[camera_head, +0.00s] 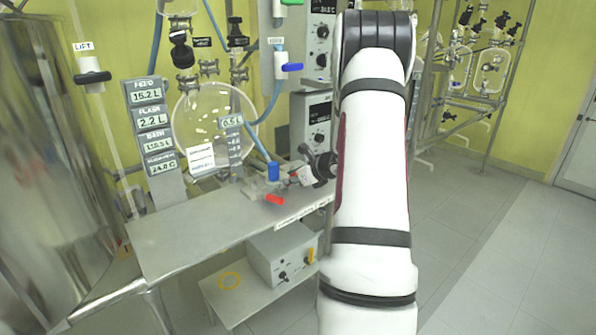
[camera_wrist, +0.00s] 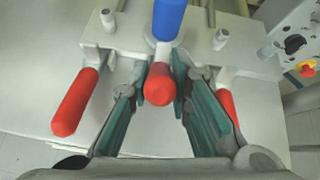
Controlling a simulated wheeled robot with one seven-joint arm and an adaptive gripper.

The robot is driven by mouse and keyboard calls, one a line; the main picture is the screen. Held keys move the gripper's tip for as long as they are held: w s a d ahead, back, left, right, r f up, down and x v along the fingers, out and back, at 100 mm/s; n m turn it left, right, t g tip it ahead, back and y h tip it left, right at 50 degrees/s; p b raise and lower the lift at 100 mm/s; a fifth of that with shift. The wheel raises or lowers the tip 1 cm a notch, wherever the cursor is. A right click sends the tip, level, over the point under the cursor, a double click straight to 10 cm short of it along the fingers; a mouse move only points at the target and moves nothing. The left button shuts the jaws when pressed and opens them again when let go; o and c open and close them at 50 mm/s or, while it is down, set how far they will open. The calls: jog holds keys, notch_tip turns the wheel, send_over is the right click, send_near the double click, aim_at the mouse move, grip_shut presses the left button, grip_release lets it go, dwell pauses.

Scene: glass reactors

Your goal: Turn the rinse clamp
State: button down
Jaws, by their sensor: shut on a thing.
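Three red-handled clamps sit in a row on a grey plate in the wrist view: a left one (camera_wrist: 75,103), a middle one (camera_wrist: 159,86) and a right one (camera_wrist: 228,104). No label readable here shows which is the rinse clamp. My gripper (camera_wrist: 160,68) has its green-padded fingers on both sides of the middle red handle and is shut on it. The handle's end points toward the wrist camera. In the head view, my gripper (camera_head: 308,169) is at the clamp plate's right side, partly hidden by my arm. One red handle (camera_head: 275,200) shows at the plate's front.
A blue handle (camera_wrist: 169,18) stands just behind the middle clamp, close to my fingertips. A steel bench (camera_head: 190,235) carries the plate. A grey control box (camera_head: 283,255) is on the shelf below. A round glass vessel (camera_head: 190,112) stands behind the bench.

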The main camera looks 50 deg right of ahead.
aim_at(281, 178)
jog(key=shift+w+d+r+g+y+p, duration=0.15)
jog(key=shift+w+r+g+p, duration=0.35)
jog(key=shift+p, duration=1.15)
jog(key=shift+w+a+r+g+y+p, duration=0.15)
jog(key=shift+g+p, duration=0.55)
jog(key=shift+p, duration=0.9)
jog(key=shift+w+d+r+g+p, duration=0.2)
jog(key=shift+w+g+p, duration=0.25)
jog(key=shift+g+p, duration=0.5)
jog(key=shift+w+d+g+y+b, duration=0.3)
jog(key=shift+w+g+b, duration=0.15)
jog(key=shift+w+g, duration=0.3)
jog(key=shift+w+g+b, duration=0.4)
jog(key=shift+g+b, duration=0.4)
jog(key=shift+b, duration=0.35)
jog(key=shift+r, duration=0.1)
jog(key=c, duration=1.5)
grip_release()
jog(key=shift+o, duration=0.2)
